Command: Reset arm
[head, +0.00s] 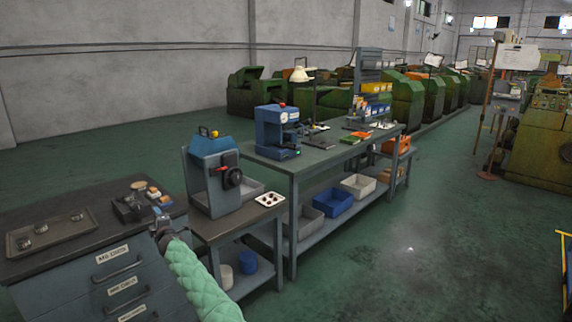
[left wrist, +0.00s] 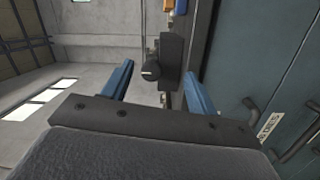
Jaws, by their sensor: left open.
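My left arm, in a green quilted sleeve, comes up from the bottom of the head view. Its gripper (head: 161,222) is at the right front edge of the drawer cabinet's dark top (head: 70,210). In the left wrist view the left gripper (left wrist: 158,68) shows two blue fingers spread apart, with nothing held between them. A dark device with a round black knob (left wrist: 150,71) shows beyond the fingers; I cannot tell its distance. My right gripper is in neither view.
A tray with metal parts (head: 52,232) and a small dark fixture (head: 130,208) are on the cabinet. A blue-grey machine (head: 212,178) stands close to its right. A long workbench (head: 330,157) extends behind.

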